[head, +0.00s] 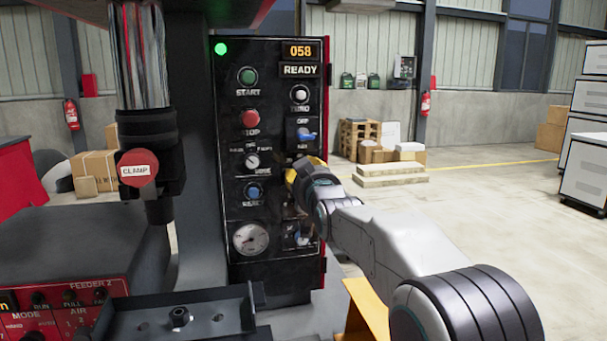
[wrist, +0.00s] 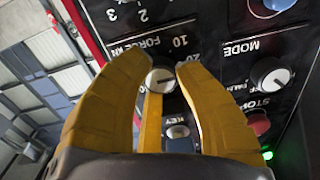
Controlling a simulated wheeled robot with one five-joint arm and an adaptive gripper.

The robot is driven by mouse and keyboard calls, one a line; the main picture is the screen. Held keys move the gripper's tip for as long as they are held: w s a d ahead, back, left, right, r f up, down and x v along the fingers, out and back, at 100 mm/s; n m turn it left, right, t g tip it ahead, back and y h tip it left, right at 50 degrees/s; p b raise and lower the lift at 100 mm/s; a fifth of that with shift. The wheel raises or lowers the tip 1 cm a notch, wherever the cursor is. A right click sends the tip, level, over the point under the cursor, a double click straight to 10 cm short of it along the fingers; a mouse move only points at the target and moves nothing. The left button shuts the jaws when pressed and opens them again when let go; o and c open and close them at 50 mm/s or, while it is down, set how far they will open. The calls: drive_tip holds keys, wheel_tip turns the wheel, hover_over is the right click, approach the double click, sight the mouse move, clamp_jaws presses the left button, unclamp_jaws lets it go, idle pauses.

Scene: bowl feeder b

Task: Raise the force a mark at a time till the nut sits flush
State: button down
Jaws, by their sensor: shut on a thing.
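My gripper (head: 296,178) is at the right side of the dark control panel (head: 228,130). In the wrist view its yellow fingers (wrist: 166,66) are shut on the silver force knob (wrist: 161,80), under upside-down lettering "FORCE kN" with marks such as 10 and 20. A dark line on the knob's face lies about level in that view. In the head view the gripper hides this knob. A nut (head: 179,316) shows on the black fixture (head: 215,307) at the front. How it sits cannot be told from here.
A lit green lamp (head: 220,48) is at the panel's top left. The START (head: 248,76), STOP (head: 250,119) and MODE (head: 251,161) controls are left of my gripper. A key switch (wrist: 178,132) is close to the fingers. A red CLAMP knob (head: 138,168) is further left.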

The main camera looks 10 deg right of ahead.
drive_tip(key=shift+f+m+b, duration=0.15)
drive_tip(key=shift+m+b, duration=2.1)
drive_tip(key=shift+m, duration=2.05)
drive_tip(key=c, duration=0.9)
unclamp_jaws()
drive_tip(key=shift+w+a, duration=0.1)
drive_tip(key=shift+o, duration=0.2)
drive_tip(key=s, duration=1.2)
